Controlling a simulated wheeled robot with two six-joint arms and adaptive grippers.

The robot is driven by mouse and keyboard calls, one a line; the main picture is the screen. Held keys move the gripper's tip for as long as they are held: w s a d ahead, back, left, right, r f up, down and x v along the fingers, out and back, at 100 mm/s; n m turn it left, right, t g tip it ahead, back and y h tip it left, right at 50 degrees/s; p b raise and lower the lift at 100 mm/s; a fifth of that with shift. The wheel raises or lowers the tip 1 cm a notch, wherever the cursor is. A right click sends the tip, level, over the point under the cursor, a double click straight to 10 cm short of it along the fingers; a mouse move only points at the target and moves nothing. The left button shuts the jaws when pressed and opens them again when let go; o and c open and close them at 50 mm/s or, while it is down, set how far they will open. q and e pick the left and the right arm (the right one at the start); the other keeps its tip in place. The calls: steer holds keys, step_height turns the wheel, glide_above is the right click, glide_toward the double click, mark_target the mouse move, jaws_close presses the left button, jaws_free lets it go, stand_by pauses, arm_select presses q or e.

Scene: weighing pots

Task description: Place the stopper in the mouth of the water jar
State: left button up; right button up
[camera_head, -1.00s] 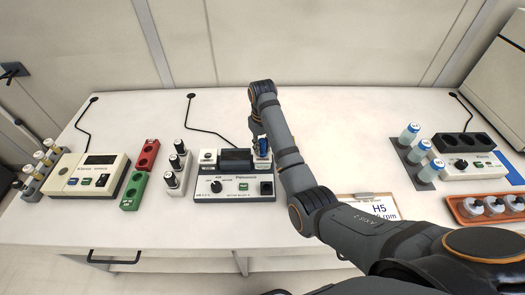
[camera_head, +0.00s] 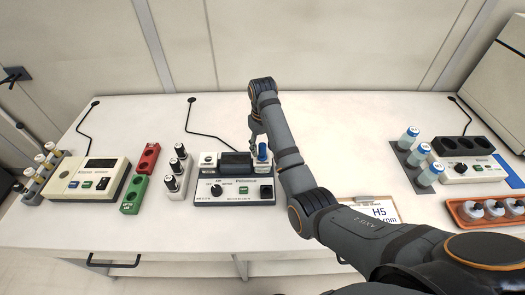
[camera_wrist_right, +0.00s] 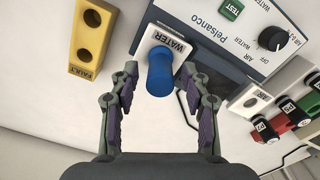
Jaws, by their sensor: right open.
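The blue stopper (camera_head: 262,151) stands at the white jar marked WATER (camera_wrist_right: 167,41), at the right end of the Pelsanco device. In the right wrist view the stopper (camera_wrist_right: 160,72) covers the jar's mouth, so how deep it sits cannot be told. My right gripper (camera_head: 254,133) is beside and behind the stopper in the head view. In the wrist view its fingers (camera_wrist_right: 158,95) are spread, one on each side of the stopper's near end, with gaps and no contact visible. My left gripper is not in view.
The Pelsanco device (camera_head: 234,190) has a second white jar (camera_head: 208,159) at its left end. A rack of black-capped bottles (camera_head: 175,180) and red (camera_head: 148,158) and green (camera_head: 134,194) blocks stand left. A clipboard (camera_head: 376,208) lies right. The table behind the device is mostly clear.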

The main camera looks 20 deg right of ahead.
step_height(320, 180, up, 10)
steer(key=p, duration=0.9)
steer(key=shift+r, duration=0.15)
steer(key=shift+s, duration=0.1)
